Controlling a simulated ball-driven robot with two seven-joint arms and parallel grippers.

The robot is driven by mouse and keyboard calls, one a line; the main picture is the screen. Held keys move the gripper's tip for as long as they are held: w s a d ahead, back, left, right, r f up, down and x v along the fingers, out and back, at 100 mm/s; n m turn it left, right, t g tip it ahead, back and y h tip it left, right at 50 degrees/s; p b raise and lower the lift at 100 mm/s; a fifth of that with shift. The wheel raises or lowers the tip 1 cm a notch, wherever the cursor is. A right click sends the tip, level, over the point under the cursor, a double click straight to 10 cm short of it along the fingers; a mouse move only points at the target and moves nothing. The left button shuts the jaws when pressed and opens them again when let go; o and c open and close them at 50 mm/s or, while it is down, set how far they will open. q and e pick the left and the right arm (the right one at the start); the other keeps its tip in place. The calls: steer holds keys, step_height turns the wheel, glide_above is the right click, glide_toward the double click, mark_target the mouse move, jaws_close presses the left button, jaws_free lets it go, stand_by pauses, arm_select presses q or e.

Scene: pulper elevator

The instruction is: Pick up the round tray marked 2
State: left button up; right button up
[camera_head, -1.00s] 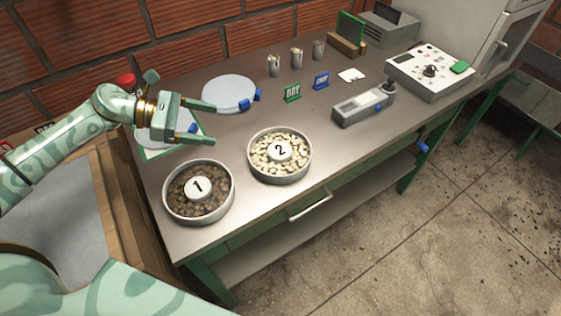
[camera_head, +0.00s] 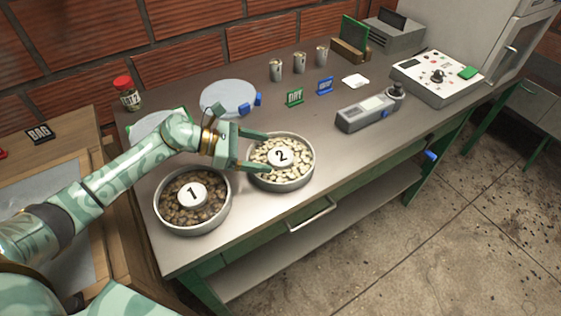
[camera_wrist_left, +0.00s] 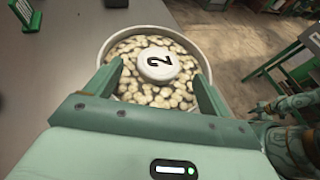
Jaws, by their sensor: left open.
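The round tray marked 2 (camera_head: 291,187) is a metal dish of pale beans with a white disc numbered 2 in its middle. It stands on the steel table, and its rim also shows in the left wrist view (camera_wrist_left: 166,29). My left gripper (camera_head: 267,153) is open at the tray's left side, its two fingers reaching over the near part of the tray. In the left wrist view the open fingers (camera_wrist_left: 158,70) lie to either side of the numbered disc. I cannot tell whether they touch the rim. My right gripper is not clear in these frames.
The table's front edge is near.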

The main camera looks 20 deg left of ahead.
mark_target(279, 155)
arm_select(q)
steer(key=x, duration=0.3)
steer(key=shift+w+d+f, duration=0.2)
steer(key=shift+f, duration=0.15)
steer(key=c, duration=1.3)
